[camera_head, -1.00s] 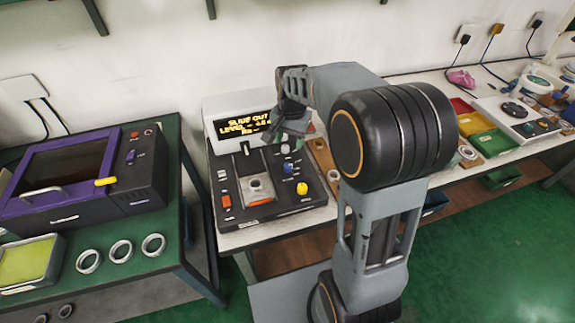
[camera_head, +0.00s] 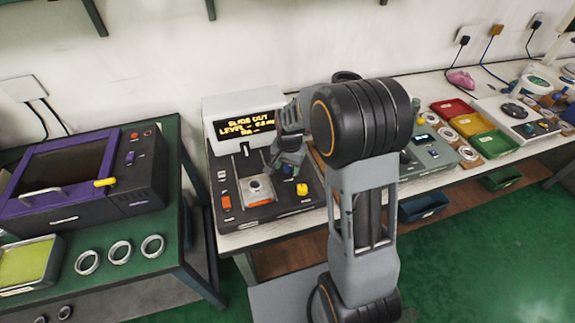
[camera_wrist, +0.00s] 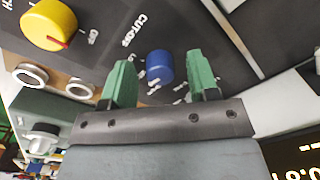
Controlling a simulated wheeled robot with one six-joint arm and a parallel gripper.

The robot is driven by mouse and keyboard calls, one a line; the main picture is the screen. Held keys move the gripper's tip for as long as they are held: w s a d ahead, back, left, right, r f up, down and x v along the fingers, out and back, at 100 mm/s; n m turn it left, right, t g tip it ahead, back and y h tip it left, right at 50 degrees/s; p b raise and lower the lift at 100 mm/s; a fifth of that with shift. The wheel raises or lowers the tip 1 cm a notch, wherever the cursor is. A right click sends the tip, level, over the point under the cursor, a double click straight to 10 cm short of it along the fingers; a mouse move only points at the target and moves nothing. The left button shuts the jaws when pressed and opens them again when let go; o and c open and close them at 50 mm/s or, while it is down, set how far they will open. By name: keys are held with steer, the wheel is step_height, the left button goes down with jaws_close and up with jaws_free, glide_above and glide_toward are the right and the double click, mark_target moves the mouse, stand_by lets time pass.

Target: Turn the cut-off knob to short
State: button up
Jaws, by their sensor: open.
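The blue cut-off knob (camera_wrist: 159,66) sits on the dark panel of the test device (camera_head: 236,213). The printed word CUTOFF shows beside it in the wrist view, along with smaller setting labels that are too blurred to read. My gripper (camera_wrist: 160,62) is open, with one green finger on each side of the blue knob and a visible gap to each. In the head view my gripper (camera_head: 286,163) is over the right part of the panel and largely covers that knob. The direction of the knob's pointer is unclear.
A yellow knob (camera_wrist: 48,25) with an OFF label is on the same panel. A ring sits in the panel's central holder (camera_head: 256,188). The lit display (camera_head: 248,124) stands behind. A purple machine (camera_head: 62,175) is on the green table at left. Coloured trays (camera_head: 453,108) are at right.

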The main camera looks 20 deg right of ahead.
steer(key=shift+c, duration=0.4)
steer(key=c, duration=0.8)
steer(key=shift+c, duration=0.2)
steer(key=shift+n, duration=0.3)
steer(key=n, duration=0.4)
steer(key=shift+n, duration=2.1)
